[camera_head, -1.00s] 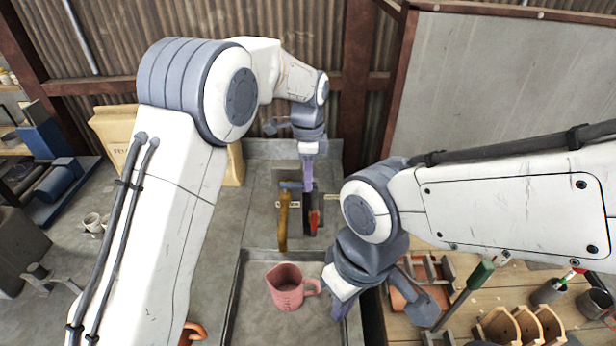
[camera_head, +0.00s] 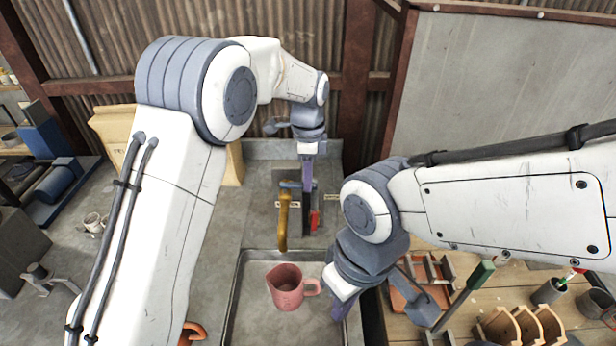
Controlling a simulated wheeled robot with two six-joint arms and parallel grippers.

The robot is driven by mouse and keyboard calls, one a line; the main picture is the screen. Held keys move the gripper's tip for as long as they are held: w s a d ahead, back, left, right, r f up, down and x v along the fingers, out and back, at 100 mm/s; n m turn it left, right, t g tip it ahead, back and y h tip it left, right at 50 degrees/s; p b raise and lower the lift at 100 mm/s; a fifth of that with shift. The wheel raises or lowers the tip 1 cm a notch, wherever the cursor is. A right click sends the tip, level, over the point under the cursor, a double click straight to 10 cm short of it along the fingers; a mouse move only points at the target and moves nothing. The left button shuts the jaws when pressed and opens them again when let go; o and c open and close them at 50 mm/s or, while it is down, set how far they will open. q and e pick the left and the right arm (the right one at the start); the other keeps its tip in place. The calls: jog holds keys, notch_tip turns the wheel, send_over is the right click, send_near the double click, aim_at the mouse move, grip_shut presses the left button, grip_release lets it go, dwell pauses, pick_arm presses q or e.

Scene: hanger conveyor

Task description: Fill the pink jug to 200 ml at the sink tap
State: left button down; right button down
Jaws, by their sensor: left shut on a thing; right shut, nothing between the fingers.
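The pink jug (camera_head: 286,288) stands upright in the sink basin (camera_head: 240,290), its handle to the right. The brass tap spout (camera_head: 283,222) comes down behind the jug, with its lower end above the jug's far side. No water stream is clear, and the level inside cannot be read. My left gripper (camera_head: 307,212) is behind and right of the spout, pointing down, shut on a part of the tap fitting beside a red piece (camera_head: 315,219); its fingertips are partly hidden. My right gripper (camera_head: 341,308) is shut and empty, just right of the jug handle, apart from it.
A wooden bench (camera_head: 460,315) at the right holds an orange tray, a green-handled tool (camera_head: 482,274), wooden holders and dark cups. A beige box (camera_head: 115,125) stands behind my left arm. Corrugated wall closes off the back.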

pick_arm(q)
jog(key=s+m, duration=0.1)
jog(key=m, duration=0.2)
jog(key=shift+s+a, duration=0.15)
jog(key=shift+s, duration=0.2)
jog(key=c, duration=0.8)
grip_release()
jog(key=shift+o, duration=0.2)
jog(key=shift+r, duration=0.1)
notch_tip(320, 180, up, 10)
jog(key=b, duration=0.2)
jog(key=shift+r, duration=0.15)
